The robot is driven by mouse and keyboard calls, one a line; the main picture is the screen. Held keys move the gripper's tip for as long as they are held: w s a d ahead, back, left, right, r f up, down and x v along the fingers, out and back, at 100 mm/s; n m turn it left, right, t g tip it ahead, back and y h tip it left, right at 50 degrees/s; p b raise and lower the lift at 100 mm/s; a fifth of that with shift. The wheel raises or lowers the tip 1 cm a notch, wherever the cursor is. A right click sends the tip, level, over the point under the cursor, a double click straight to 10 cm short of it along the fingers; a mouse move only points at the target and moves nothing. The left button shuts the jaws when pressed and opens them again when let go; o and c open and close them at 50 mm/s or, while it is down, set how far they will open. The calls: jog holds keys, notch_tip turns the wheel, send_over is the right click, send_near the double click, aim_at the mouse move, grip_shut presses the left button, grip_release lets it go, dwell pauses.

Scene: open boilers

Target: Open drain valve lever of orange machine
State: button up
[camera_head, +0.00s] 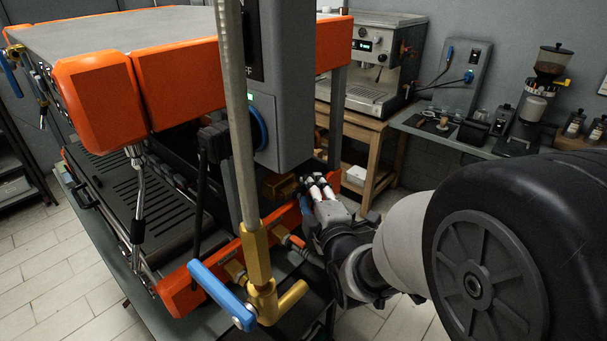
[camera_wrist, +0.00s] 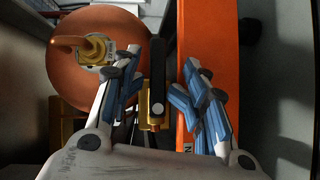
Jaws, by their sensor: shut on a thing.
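The orange machine (camera_head: 180,85) fills the left and middle of the head view. Its orange side also shows in the wrist view (camera_wrist: 210,30). A black lever (camera_wrist: 157,75) on a brass valve body (camera_wrist: 152,118) stands between the blue-padded fingers of my gripper (camera_wrist: 160,85). My gripper is shut on this lever. In the head view, my gripper (camera_head: 316,186) reaches low at the machine's side, beside a brass fitting (camera_head: 278,187). The black lever cannot be made out there.
A blue-handled lever (camera_head: 222,293) on a brass valve (camera_head: 262,290) hangs below a vertical pipe in the foreground. A round copper-coloured vessel (camera_wrist: 75,75) with a brass fitting is left of my fingers. A coffee machine (camera_head: 375,60) stands on a wooden table behind.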

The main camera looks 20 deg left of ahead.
jog(key=shift+a+b+v, duration=0.2)
jog(key=shift+b+v, duration=0.2)
jog(key=shift+v, duration=2.15)
jog(key=shift+r, duration=0.1)
jog(key=s+d+m+g+h, duration=0.3)
jog(key=d+m+h, duration=0.3)
jog(key=d+m, duration=0.75)
jog(key=s+d+f+m+g+h, duration=0.1)
jog(key=s+d+m+g, duration=0.2)
jog(key=s+d, duration=0.4)
jog(key=s+d+m+g+h, duration=0.2)
jog(key=s+d+m, duration=0.4)
jog(key=s, duration=0.7)
jog(key=shift+s+d+f+g, duration=0.35)
jog(key=shift+d+g, duration=0.25)
jog(key=shift+g, duration=0.1)
jog(key=shift+w+m, duration=0.1)
jog(key=shift+m, duration=0.15)
